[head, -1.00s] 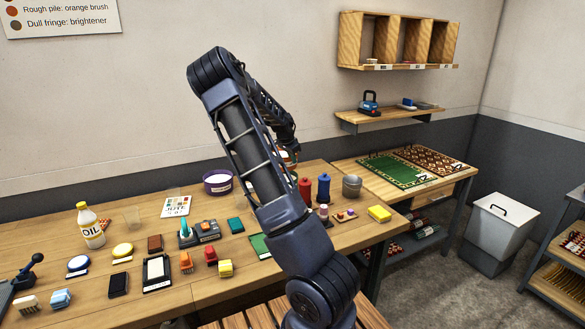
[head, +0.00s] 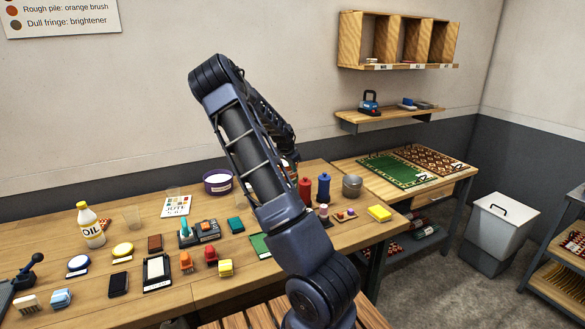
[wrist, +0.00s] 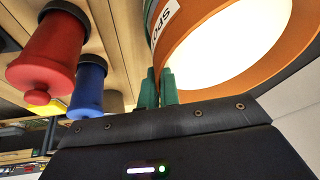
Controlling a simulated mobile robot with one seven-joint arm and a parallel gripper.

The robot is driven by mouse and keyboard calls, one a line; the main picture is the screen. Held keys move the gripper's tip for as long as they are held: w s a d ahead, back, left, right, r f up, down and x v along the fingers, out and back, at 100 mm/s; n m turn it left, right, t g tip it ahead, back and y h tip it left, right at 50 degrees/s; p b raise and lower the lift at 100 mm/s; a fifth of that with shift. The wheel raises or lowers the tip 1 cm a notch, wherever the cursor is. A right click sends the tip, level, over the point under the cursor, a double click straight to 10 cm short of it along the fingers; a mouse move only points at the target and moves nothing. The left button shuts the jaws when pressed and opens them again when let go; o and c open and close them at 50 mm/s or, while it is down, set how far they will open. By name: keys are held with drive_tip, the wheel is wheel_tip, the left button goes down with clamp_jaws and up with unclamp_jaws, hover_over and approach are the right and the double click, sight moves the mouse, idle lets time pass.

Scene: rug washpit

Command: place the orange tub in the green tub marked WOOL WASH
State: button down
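The orange tub (wrist: 190,38) is large in the wrist view, with a pale inside and a white label whose visible letters read "SPO". My gripper (wrist: 159,72) has its two green fingers close together at the tub's near left wall, one on each side of the rim, and looks shut on it. A dark green sliver (wrist: 150,10) shows beside the label; I cannot tell whether it is the green tub. In the head view my arm hides the gripper and most of what lies behind it. The WOOL WASH marking is not readable anywhere.
A red bottle (head: 305,190) and a blue bottle (head: 324,187) stand close to the right of my arm. A purple tub (head: 218,182) stands to the left. A metal bucket (head: 352,186) and a yellow block (head: 380,213) are farther right. Brushes and blocks crowd the bench front.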

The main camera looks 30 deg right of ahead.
drive_tip(key=shift+f, duration=0.3)
drive_tip(key=c, duration=1.6)
unclamp_jaws()
drive_tip(key=shift+r, duration=0.1)
